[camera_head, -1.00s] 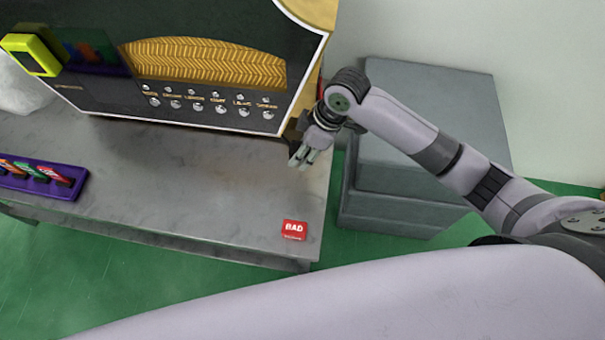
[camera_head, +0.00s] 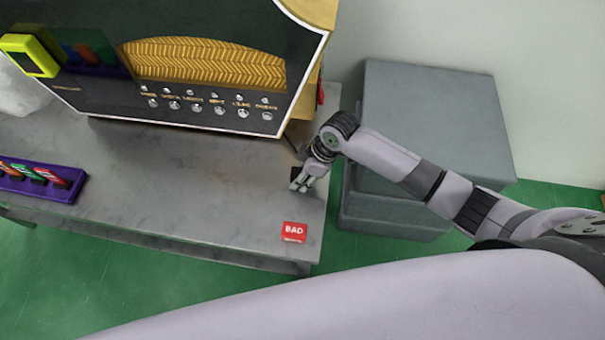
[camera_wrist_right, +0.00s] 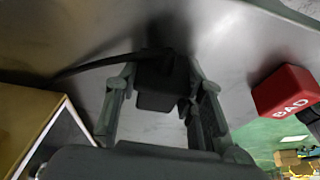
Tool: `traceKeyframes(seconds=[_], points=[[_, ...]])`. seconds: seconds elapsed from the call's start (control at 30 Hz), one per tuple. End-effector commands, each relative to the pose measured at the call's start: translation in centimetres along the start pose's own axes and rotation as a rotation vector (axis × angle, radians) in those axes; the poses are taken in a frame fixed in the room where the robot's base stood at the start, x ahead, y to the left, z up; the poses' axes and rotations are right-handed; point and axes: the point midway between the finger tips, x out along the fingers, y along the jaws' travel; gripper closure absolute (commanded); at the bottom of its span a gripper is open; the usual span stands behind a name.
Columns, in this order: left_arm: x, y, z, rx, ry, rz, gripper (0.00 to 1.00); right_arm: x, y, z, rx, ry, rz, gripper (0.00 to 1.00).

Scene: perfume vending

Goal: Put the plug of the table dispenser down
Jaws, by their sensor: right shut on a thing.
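My right gripper (camera_head: 300,183) is low over the right end of the grey table, in front of the dispenser's right corner. It is shut on the plug (camera_wrist_right: 162,80), a dark block with a black cable running off to the left in the right wrist view. The plug is close to the table top; I cannot tell whether it touches it. The table dispenser (camera_head: 205,65) is a dark panel with a gold herringbone band and a row of small round knobs, standing at the back of the table. My left gripper is not in view.
A red block marked BAD (camera_head: 294,232) lies near the table's front right corner; it also shows in the right wrist view (camera_wrist_right: 287,92). A purple tray (camera_head: 68,192) with coloured pieces lies at the left. Grey cabinets (camera_head: 435,110) stand right of the table (camera_head: 180,190). The table's middle is clear.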

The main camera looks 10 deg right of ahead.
Motion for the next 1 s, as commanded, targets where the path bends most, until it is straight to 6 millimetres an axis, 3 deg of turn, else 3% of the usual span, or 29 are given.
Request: traceKeyframes(seconds=[0.5,0.53,0.8,1.0], points=[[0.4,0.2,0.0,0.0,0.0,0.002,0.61,1.4,-0.2,0.6,0.002,-0.004,-0.003,0.91],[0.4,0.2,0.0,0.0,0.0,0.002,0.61,1.5,-0.2,0.7,0.002,-0.006,-0.004,0.63],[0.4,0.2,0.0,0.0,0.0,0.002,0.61,1.6,-0.3,0.9,0.002,-0.01,-0.006,0.45],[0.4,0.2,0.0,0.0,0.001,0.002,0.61,1.5,-0.2,1.0,0.003,-0.013,-0.007,0.44]])
